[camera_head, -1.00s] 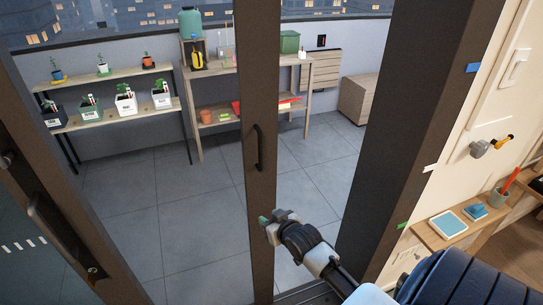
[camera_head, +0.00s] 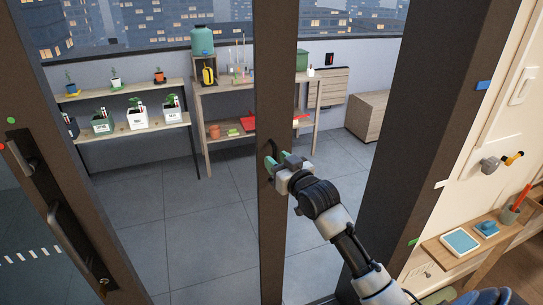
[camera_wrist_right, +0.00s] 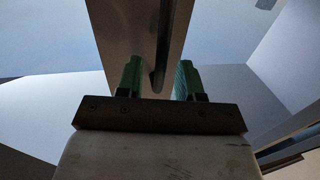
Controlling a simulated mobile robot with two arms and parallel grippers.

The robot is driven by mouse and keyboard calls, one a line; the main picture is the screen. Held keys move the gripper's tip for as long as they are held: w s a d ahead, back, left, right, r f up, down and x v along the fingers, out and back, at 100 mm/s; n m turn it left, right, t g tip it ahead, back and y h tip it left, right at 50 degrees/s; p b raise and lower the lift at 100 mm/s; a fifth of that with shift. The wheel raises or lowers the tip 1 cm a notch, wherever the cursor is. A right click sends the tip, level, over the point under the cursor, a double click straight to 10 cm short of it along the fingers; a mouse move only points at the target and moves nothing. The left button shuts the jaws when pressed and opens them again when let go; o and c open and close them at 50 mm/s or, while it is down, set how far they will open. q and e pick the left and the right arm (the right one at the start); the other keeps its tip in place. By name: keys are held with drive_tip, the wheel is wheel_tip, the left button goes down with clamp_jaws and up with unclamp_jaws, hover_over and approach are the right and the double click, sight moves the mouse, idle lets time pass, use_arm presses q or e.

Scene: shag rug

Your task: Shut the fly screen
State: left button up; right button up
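The fly screen's upright dark frame bar (camera_head: 277,55) stands in the middle of the head view. A gap lies between it and the thick dark post on the right. The mesh itself is hard to make out. The dark pull handle (camera_head: 273,149) is on this bar, partly hidden by my right gripper (camera_head: 278,163). In the right wrist view, the green fingertips (camera_wrist_right: 158,78) are apart, with the handle (camera_wrist_right: 162,50) and the edge of the bar between them. The fingers do not look closed on the handle. My left gripper is not in view.
A dark glazed door (camera_head: 60,215) with a long handle stands at left. The thick dark post (camera_head: 425,130) is at right, beside a wall shelf (camera_head: 470,240) holding small items. Beyond are plant shelves (camera_head: 135,131), a wooden rack and clear tiled floor (camera_head: 205,225).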

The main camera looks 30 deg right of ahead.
drive_tip(key=shift+w, duration=0.95)
clamp_jaws()
